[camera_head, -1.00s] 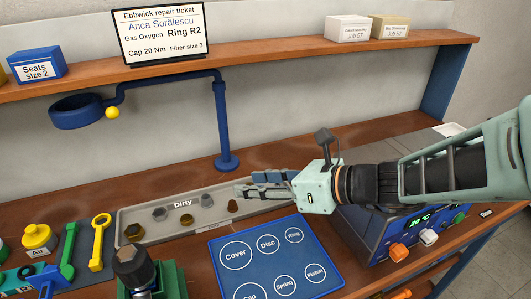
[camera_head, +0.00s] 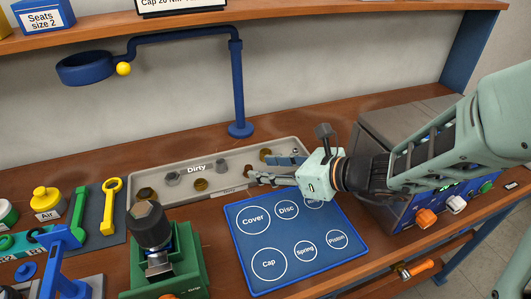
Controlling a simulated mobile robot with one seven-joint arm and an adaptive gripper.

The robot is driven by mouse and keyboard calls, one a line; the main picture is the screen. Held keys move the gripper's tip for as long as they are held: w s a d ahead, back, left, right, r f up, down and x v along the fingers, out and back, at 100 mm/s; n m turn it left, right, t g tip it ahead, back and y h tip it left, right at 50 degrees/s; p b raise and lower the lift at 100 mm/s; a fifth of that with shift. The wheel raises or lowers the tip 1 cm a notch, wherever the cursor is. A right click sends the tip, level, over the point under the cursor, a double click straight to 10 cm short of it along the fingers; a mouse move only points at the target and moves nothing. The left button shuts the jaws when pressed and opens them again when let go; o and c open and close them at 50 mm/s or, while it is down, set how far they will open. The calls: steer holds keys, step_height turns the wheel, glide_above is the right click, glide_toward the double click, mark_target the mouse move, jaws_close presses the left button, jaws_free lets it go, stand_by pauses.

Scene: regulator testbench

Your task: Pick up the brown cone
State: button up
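Small brown parts sit in the grey tray labelled "Dirty" (camera_head: 163,166). One small brown piece (camera_head: 248,169), possibly the brown cone, lies just beyond my fingertips; it is too small to be sure of its shape. Another brown piece (camera_head: 265,154) lies farther back, near the upper finger. My gripper (camera_head: 260,170) reaches in from the right, over the tray's front right part. Its fingers look spread apart, with nothing visible between them. They cover part of the tray's right side.
More brown and grey parts (camera_head: 172,178) lie in the tray's left half. A blue mat (camera_head: 257,243) with labelled circles lies in front, empty. A green fixture (camera_head: 170,265) stands at the front left. A blue post (camera_head: 238,85) rises behind the tray.

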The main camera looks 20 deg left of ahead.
mark_target(248, 167)
steer(key=b+x, duration=0.1)
steer(key=x, duration=0.5)
steer(key=shift+a+f, duration=0.1)
steer(key=shift+a, duration=0.15)
steer(key=shift+w, duration=0.1)
jaws_close()
